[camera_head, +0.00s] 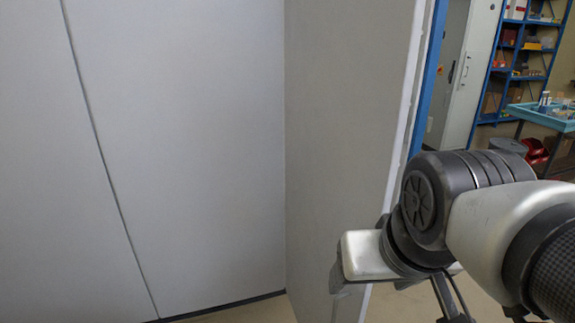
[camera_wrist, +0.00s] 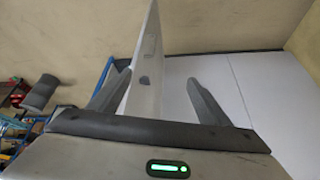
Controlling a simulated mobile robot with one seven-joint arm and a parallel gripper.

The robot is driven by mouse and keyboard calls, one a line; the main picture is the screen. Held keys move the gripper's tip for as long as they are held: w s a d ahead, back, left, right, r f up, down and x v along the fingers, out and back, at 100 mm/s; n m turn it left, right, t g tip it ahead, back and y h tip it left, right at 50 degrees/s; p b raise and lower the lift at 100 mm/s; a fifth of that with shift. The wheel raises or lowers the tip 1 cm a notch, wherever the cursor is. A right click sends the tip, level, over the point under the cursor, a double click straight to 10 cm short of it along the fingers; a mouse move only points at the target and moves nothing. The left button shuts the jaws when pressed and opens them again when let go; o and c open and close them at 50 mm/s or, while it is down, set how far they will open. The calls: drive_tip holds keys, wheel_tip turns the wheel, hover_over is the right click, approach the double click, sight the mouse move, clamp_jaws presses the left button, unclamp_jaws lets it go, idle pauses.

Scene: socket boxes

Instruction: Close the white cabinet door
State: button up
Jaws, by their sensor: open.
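The white cabinet (camera_head: 180,150) fills the left and middle of the head view. Its door (camera_head: 345,120) stands open, swung out from the front, with its free edge toward my arm. My gripper (camera_head: 350,287) is low at that free edge, and the arm comes in from the right. In the wrist view the door (camera_wrist: 148,65) rises between the two spread fingers of my gripper (camera_wrist: 155,78). The fingers are open, one on each side of the door, and a gap shows at the right finger. Whether the left finger touches the door I cannot tell.
Behind the door on the right are a grey cabinet (camera_head: 470,75), a blue shelf (camera_head: 508,70) with boxes, and a blue-topped table (camera_head: 545,115) with small items. Bare floor (camera_head: 400,305) shows below the door.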

drive_tip(key=shift+w+m+g, duration=0.3)
drive_tip(key=shift+w+m, duration=0.2)
drive_tip(key=c, duration=0.4)
drive_tip(key=w+m, duration=0.2)
drive_tip(key=w+m+g+h, duration=0.1)
drive_tip(key=w+m, duration=0.1)
drive_tip(key=w+f+m+g+h, duration=0.1)
drive_tip(key=w+m, duration=0.1)
drive_tip(key=w, duration=0.1)
drive_tip(key=c, duration=1)
drive_tip(key=w+f+m, duration=0.1)
drive_tip(key=w+m, duration=0.1)
drive_tip(key=w+a+f+m+g+h, duration=0.1)
drive_tip(key=w+m, duration=0.2)
drive_tip(key=w+f+m+g+h, duration=0.1)
drive_tip(key=w+m, duration=0.1)
drive_tip(key=w, duration=0.1)
drive_tip(key=shift+w+a+f+m+b, duration=0.2)
drive_tip(key=shift+a+f+m+b, duration=0.1)
drive_tip(key=shift+a+f+m, duration=0.1)
clamp_jaws()
drive_tip(key=w+d+f+p, duration=0.1)
drive_tip(key=d+f, duration=0.6)
drive_tip(key=f, duration=0.2)
drive_tip(key=shift+w+d+f+p, duration=0.2)
drive_tip(key=shift+w+d+p, duration=0.1)
drive_tip(key=shift+w+p, duration=0.1)
